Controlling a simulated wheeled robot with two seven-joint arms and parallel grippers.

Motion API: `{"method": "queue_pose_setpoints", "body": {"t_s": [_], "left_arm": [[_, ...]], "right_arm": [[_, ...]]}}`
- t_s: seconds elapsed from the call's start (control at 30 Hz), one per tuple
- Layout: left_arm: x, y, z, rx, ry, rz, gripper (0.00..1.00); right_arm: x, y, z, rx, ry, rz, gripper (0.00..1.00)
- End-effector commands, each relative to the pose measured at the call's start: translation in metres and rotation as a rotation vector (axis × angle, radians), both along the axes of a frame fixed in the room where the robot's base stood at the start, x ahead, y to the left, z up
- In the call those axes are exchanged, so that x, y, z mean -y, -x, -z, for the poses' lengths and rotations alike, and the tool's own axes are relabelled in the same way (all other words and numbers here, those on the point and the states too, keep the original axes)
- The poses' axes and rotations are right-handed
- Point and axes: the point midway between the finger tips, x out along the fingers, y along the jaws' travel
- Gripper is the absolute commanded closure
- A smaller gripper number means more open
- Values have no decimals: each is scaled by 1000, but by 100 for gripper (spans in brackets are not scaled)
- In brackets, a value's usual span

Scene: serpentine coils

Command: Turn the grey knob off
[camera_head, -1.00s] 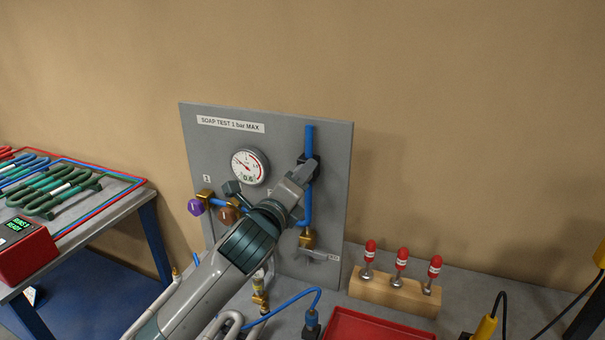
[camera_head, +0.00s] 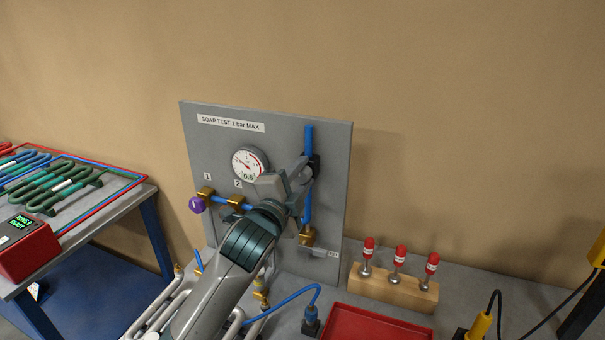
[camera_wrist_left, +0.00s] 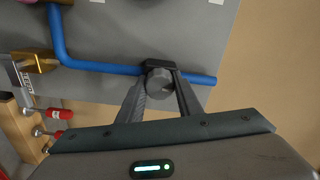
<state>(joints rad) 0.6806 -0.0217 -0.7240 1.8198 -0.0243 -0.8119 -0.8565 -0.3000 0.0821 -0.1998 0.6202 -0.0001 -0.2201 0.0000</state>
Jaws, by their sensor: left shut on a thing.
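The grey knob (camera_wrist_left: 159,82) sits over the blue pipe (camera_wrist_left: 110,66) on the grey test panel (camera_head: 335,200). In the left wrist view it lies between the two fingers of my left gripper (camera_wrist_left: 162,80), which is shut on it. In the head view my left gripper (camera_head: 306,172) reaches the right side of the panel, and its wrist hides most of the knob. My right gripper is in neither view.
A gauge (camera_head: 250,164) and a purple knob (camera_head: 196,205) are on the panel's left half. A wooden block (camera_head: 392,291) with red-topped tools and a red tray (camera_head: 375,325) lie right of the panel. A side table with coils (camera_head: 60,185) stands left.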

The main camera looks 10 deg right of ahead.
Motion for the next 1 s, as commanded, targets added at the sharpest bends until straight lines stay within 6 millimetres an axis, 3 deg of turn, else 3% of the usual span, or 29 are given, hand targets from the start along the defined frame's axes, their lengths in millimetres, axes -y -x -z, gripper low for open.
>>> {"method": "queue_pose_setpoints", "body": {"t_s": [0.57, 0.6, 0.63, 1.0], "left_arm": [[0, 0, 2, -31, 38, 0, 90], [0, 0, 2, -31, 38, 0, 61], [0, 0, 2, -31, 38, 0, 54], [0, 1, 1, -27, 38, 0, 51]], "right_arm": [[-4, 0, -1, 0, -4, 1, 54], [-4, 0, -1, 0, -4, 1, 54], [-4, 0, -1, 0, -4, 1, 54], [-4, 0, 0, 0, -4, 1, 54]]}}
